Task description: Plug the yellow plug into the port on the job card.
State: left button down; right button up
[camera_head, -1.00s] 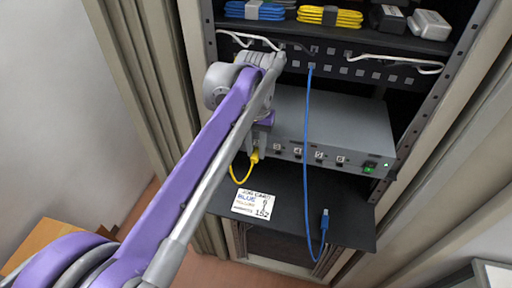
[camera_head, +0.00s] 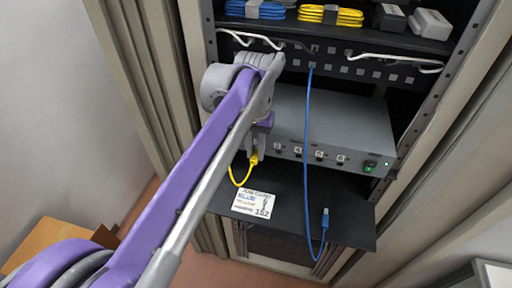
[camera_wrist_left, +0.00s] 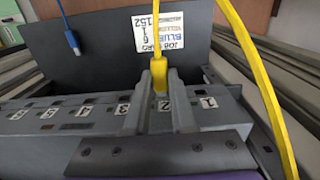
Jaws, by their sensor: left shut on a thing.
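My left gripper (camera_head: 253,150) is shut on the yellow plug (camera_head: 253,159), at the front of the grey box (camera_head: 335,120). In the left wrist view the plug (camera_wrist_left: 161,78) sits between the fingers (camera_wrist_left: 162,88), with its cable rising from it. Label 2 shows between the fingers; label 1 (camera_wrist_left: 208,102) is beside them. I cannot tell whether the plug is in a port. The job card (camera_head: 253,204) lies on the black shelf below; it has a blue line and a yellow line. Its small digits are hard to read. My right gripper is out of view.
A blue cable (camera_head: 306,120) hangs from the panel above, and its free plug (camera_head: 325,218) rests over the black shelf (camera_head: 345,225). A green-lit switch (camera_head: 370,166) is at the box's right end. Coiled cables (camera_head: 330,15) lie on the top shelf.

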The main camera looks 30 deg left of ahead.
pick_arm(q)
jog(key=shift+s+d, duration=0.15)
jog(key=shift+s, duration=0.5)
jog(key=shift+s+d, duration=0.15)
jog(key=shift+s, duration=0.45)
jog(key=shift+s, duration=0.1)
jog(key=shift+s+d+r+p, duration=0.15)
jog(key=shift+s+d+r, duration=0.1)
jog(key=shift+s, duration=0.45)
jog(key=shift+s+d+r+p, duration=0.15)
jog(key=shift+s+r, duration=0.1)
jog(key=shift+s, duration=0.4)
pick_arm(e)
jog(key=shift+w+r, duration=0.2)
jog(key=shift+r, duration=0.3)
pick_arm(q)
jog(key=shift+a, duration=0.15)
